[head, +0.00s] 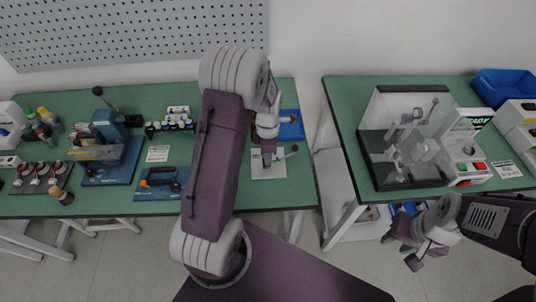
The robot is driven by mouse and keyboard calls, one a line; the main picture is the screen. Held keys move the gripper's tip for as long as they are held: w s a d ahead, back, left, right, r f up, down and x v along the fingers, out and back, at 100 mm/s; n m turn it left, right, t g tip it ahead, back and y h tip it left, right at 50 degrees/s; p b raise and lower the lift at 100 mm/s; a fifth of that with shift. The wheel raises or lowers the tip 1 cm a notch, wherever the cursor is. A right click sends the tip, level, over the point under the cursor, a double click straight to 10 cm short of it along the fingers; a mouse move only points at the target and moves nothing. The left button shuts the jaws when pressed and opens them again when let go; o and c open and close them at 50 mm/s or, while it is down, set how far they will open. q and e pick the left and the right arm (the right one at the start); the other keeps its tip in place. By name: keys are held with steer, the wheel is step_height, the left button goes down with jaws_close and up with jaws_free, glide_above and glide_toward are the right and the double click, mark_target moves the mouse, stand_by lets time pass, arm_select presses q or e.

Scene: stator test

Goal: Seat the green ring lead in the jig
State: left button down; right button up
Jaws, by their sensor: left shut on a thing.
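My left gripper (267,157) reaches down over a pale plate (262,172) near the front right of the left bench. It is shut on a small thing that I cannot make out. A short grey lever with a dark knob (294,148) sticks out just right of the gripper. I cannot tell whether this fixture is the jig. No green ring lead can be told apart here; my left arm covers part of the bench. My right gripper (402,252) is open and empty over the floor, in front of the right bench.
A blue tray (291,126) lies behind the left gripper. A blue lever press (112,150), a blue holder (160,183) and a dark rack (40,178) stand left on the bench. A clear-covered tester (408,135) and a blue bin (506,86) are on the right bench. A gap separates the benches.

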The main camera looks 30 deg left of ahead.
arm_select(q)
steer(key=shift+f, duration=0.2)
steer(key=c, duration=1.3)
jaws_free()
step_height(320, 180, up, 9)
steer(key=shift+r+p, duration=0.1)
steer(key=shift+p, duration=0.2)
